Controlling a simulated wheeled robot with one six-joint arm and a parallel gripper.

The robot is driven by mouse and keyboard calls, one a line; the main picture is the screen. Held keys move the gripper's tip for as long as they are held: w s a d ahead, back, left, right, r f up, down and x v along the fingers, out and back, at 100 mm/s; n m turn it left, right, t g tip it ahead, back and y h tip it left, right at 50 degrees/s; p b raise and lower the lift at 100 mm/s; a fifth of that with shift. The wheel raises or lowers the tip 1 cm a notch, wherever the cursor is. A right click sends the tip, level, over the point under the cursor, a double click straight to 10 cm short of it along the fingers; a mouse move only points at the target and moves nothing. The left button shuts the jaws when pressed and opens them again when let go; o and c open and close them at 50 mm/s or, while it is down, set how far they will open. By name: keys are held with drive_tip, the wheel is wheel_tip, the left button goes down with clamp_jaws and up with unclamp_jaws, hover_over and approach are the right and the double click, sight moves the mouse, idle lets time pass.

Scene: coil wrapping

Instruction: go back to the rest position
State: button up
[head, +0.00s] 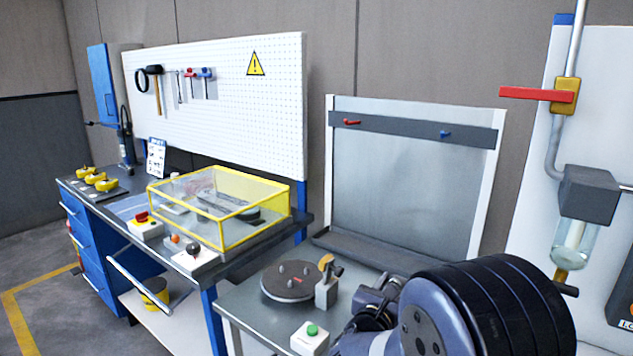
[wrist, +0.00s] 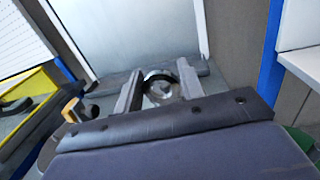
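My gripper (wrist: 158,90) shows in the wrist view with its two grey fingers apart. A round ring-like thing (wrist: 158,78), dark with a pale metallic middle, shows between the fingers. It seems to lie beyond them, and I see no clear contact. In the head view my arm fills the lower right above the grey table (head: 255,305), and it largely hides the gripper. A dark round turntable (head: 288,290) with short pegs stands on that table, left of the arm. A small grey block with an orange-yellow lever (head: 326,284) stands beside it.
A box with a green button (head: 312,338) is at the table's front. A yellow-framed clear cover (head: 220,208) stands on the left workbench. A grey back panel (head: 412,170) rises behind the table. A red-handled valve (head: 537,94) and pipe are at right.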

drive_tip(key=shift+s+a+r+n+t+y+p, duration=0.15)
drive_tip(key=shift+n+t+y+p, duration=0.15)
drive_tip(key=shift+p, duration=0.75)
drive_tip(key=shift+s+r+n+t+y+p, duration=0.15)
drive_tip(key=shift+y+p, duration=0.25)
drive_tip(key=shift+p, duration=0.6)
drive_tip(key=s+n+y+p, duration=0.1)
drive_tip(key=p, duration=0.2)
drive_tip(key=s+a+n+t+y+p, duration=0.1)
drive_tip(key=p, duration=0.2)
drive_tip(key=shift+f+y+p, duration=0.15)
drive_tip(key=shift+y+p, duration=0.15)
drive_tip(key=shift+p, duration=0.05)
drive_tip(key=shift+s, duration=0.1)
drive_tip(key=shift+f, duration=0.1)
